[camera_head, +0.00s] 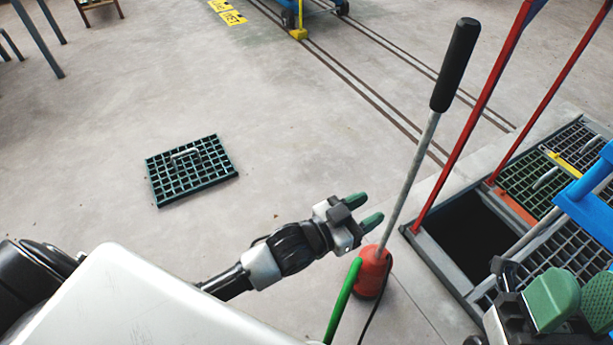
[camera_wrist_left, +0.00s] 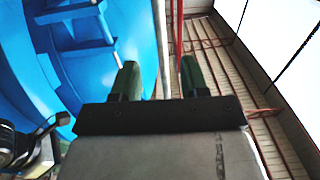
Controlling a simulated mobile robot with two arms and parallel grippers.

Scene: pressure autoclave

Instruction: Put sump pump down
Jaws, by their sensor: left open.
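The sump pump is a red body (camera_head: 371,272) with a grey rod, a black handle (camera_head: 456,65) and a green hose (camera_head: 342,302). It appears to stand upright on the concrete just left of the open pit (camera_head: 470,232). My left gripper (camera_head: 364,211) is open and empty, its green fingertips close to the rod's left side, just above the red body. Whether they touch the rod is unclear. In the left wrist view the fingers (camera_wrist_left: 158,78) are apart with nothing held between them. My right gripper (camera_head: 572,305) is partly cut off at the lower right; its jaw gap is unclear.
A green grating cover (camera_head: 191,169) with a handle lies on the floor at left. Red rails (camera_head: 470,125) rise at the pit's edge, with more gratings (camera_head: 533,180) beyond. A blue object (camera_head: 593,190) is at right. Open floor lies ahead of my left arm.

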